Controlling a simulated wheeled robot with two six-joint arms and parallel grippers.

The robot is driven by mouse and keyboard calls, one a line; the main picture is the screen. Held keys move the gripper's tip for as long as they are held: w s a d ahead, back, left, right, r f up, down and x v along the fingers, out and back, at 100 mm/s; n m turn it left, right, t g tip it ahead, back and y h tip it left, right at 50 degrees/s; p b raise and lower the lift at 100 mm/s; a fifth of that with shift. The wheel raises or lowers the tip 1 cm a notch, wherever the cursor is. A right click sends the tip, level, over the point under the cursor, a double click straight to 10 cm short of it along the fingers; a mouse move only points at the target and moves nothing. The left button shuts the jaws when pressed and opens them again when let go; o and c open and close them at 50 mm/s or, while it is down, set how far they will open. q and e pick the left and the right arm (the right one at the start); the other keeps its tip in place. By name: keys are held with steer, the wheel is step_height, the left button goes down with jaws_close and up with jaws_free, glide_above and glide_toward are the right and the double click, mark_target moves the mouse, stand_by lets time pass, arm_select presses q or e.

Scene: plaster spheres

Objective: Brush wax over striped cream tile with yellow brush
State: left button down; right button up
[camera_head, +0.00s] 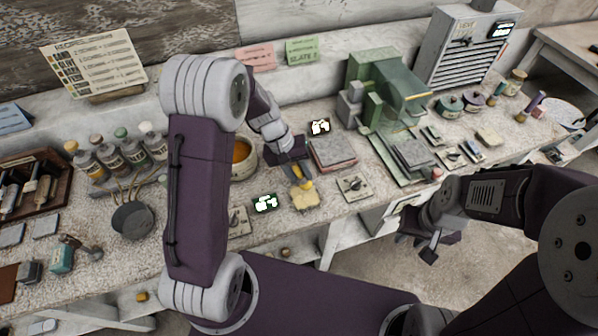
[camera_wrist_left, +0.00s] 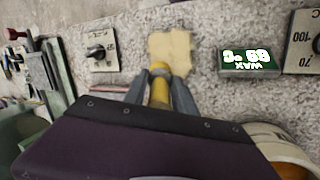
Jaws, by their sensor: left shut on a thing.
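My left gripper (camera_head: 300,181) is shut on the yellow brush (camera_wrist_left: 160,90), which points down at the bench. The cream tile (camera_head: 305,199) lies flat on the bench directly under the brush head. In the left wrist view the tile (camera_wrist_left: 173,48) is pale yellow, with its near part hidden by the brush and fingers. Whether the brush touches it I cannot tell, and its stripes are not clear. The pot of amber wax (camera_head: 242,157) stands behind and left of the tile, partly hidden by my left arm. My right gripper (camera_head: 418,246) hangs empty and open off the bench front.
A green-backed wax display (camera_head: 265,203) sits left of the tile and a dial plate (camera_head: 353,187) right of it. A stack of slabs (camera_head: 333,153) lies behind. A green machine (camera_head: 385,95) stands farther right. Bottles (camera_head: 115,155) and a dark pan (camera_head: 132,220) are at left.

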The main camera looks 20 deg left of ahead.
arm_select(q)
steer(key=shift+s+d, duration=0.35)
steer(key=shift+s, duration=0.2)
steer(key=shift+s+d+f+b, duration=0.1)
steer(key=shift+s+d+b, duration=0.3)
steer(key=shift+s, duration=0.2)
steer(key=shift+s+d, duration=0.1)
steer(key=shift+s, duration=0.1)
steer(key=shift+w+a+r+p, duration=0.2)
steer(key=shift+w+p, duration=0.1)
steer(key=shift+w, duration=0.05)
steer(key=shift+w+a+f, duration=0.1)
steer(key=shift+w+a, duration=0.25)
steer(key=shift+w, duration=0.2)
steer(key=shift+w+a+p, duration=0.35)
steer(key=shift+w, duration=0.15)
steer(key=shift+w+a, duration=0.2)
steer(key=shift+w, duration=0.05)
